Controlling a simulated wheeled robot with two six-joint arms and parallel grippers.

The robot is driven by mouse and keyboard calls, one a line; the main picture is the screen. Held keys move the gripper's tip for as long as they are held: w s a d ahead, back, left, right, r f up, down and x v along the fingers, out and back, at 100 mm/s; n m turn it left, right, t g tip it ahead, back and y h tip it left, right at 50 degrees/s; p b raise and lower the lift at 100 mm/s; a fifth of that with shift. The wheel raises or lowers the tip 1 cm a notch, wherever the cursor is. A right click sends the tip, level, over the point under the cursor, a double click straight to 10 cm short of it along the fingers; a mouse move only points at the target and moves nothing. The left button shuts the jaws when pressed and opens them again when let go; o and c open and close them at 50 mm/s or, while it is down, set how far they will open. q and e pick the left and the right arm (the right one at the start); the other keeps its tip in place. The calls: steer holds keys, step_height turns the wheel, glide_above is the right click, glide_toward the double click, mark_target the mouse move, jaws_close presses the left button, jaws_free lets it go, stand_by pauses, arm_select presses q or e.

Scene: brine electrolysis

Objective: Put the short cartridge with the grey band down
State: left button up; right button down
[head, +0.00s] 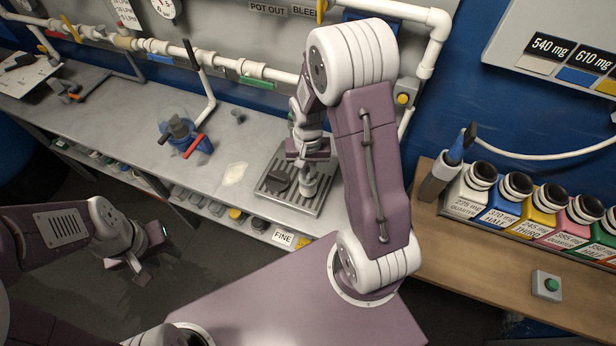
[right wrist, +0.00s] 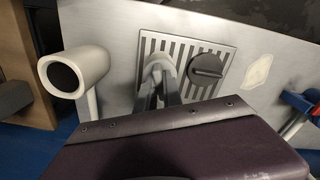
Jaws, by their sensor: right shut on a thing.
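A short pale cartridge (head: 309,186) is held upright in my right gripper (head: 308,168), over the right part of the slotted metal tray (head: 318,206). Its pale top also shows in the right wrist view (right wrist: 159,63), between the dark fingers of my right gripper (right wrist: 160,90). The gripper hides part of it, and I cannot make out its grey band. I cannot tell whether its foot touches the tray. My left gripper (head: 140,270) hangs low over the dark floor, away from the bench, and its jaw gap is unclear.
A dark round knob-like piece (head: 279,181) lies on the tray's left part. A pale patch (head: 234,174) and a blue pot (head: 190,142) with a red handle are further left. White pipes (head: 225,66) run behind. Labelled coloured containers (head: 545,205) stand at the right.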

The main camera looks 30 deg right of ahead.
steer(key=shift+f, duration=1.55)
steer(key=c, duration=1.5)
jaws_free()
steer(key=shift+w+r, duration=0.1)
steer(key=shift+r, duration=0.45)
step_height(320, 180, up, 11)
steer(key=shift+r, duration=0.15)
steer(key=s+a+f+n+t, duration=0.1)
steer(key=s+a+n, duration=0.3)
steer(key=s, duration=0.4)
steer(key=shift+s+a+f+n, duration=0.25)
steer(key=shift+a+f+n, duration=0.15)
steer(key=shift+f+n, duration=0.3)
